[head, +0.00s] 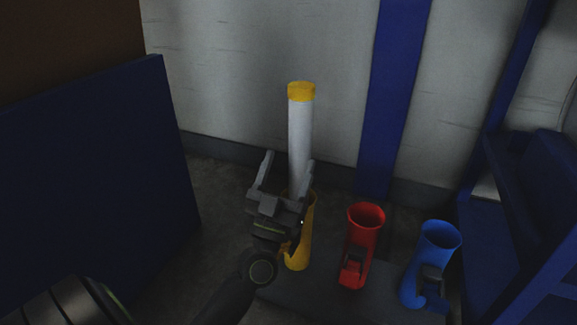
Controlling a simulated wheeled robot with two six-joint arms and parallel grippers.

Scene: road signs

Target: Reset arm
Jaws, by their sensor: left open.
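My left gripper (287,178) is open, with its arm coming in from the lower left. Its two fingers point up and away, and its body covers part of a yellow holder (303,245). A white post with a yellow cap (300,135) stands upright in the yellow holder. The right finger overlaps the post in the picture; I cannot tell whether it touches. My right gripper is not in view.
A red holder (364,225) and a blue holder (437,245) stand to the right on a dark base, both with empty-looking mouths. A dark blue panel (90,190) is at left. Blue framework (530,210) is at right, and a grey wall (240,70) is behind.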

